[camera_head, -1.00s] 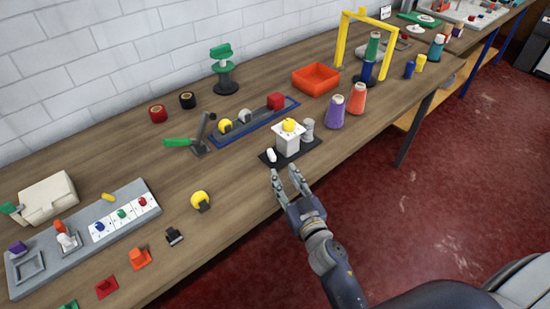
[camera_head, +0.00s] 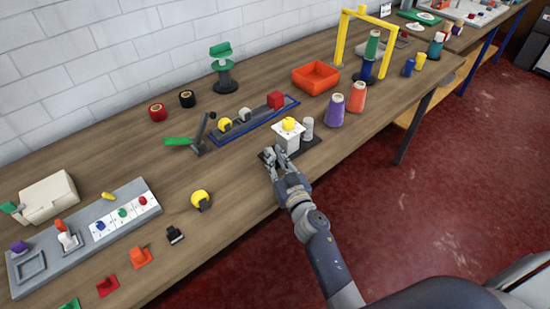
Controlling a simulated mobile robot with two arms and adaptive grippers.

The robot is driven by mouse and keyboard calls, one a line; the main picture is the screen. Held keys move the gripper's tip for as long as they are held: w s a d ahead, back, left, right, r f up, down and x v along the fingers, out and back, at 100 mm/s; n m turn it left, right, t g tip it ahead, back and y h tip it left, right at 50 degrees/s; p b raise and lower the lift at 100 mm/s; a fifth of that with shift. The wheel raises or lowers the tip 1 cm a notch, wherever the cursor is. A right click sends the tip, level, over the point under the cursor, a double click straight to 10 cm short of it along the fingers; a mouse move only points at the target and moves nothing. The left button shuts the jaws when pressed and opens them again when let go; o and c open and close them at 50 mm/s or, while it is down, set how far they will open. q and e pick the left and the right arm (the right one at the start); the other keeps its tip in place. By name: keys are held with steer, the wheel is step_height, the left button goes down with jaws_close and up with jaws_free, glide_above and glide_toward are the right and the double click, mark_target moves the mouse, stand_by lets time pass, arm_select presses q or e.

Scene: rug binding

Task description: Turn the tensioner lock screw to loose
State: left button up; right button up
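The likely tensioner is a white block (camera_head: 288,139) on a dark base plate (camera_head: 312,147) near the front edge of the table. It has a yellow knob (camera_head: 289,124) on top and a grey ribbed post (camera_head: 307,130) at its right. I cannot tell for sure which part is the lock screw. My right gripper (camera_head: 275,156) is at the front left end of the base plate, its fingertips over the spot of a small white piece. The fingers now mostly hide that piece, so I cannot tell whether they grip it. My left gripper is not in view.
Purple (camera_head: 335,111) and orange (camera_head: 357,97) thread cones stand right of the plate. A blue-edged tray (camera_head: 262,126) and a green-handled lever (camera_head: 190,142) are behind and left. A yellow round piece (camera_head: 201,199) lies at the front left. Bare wood lies between.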

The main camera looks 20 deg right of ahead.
jaws_close()
steer(key=shift+r+n+y+p, duration=0.15)
steer(key=shift+n+y+p, duration=0.25)
steer(key=shift+y+p, duration=0.3)
steer(key=shift+d+y+p, duration=0.15)
steer(key=shift+y+p, duration=0.15)
steer(key=o, duration=0.7)
jaws_free()
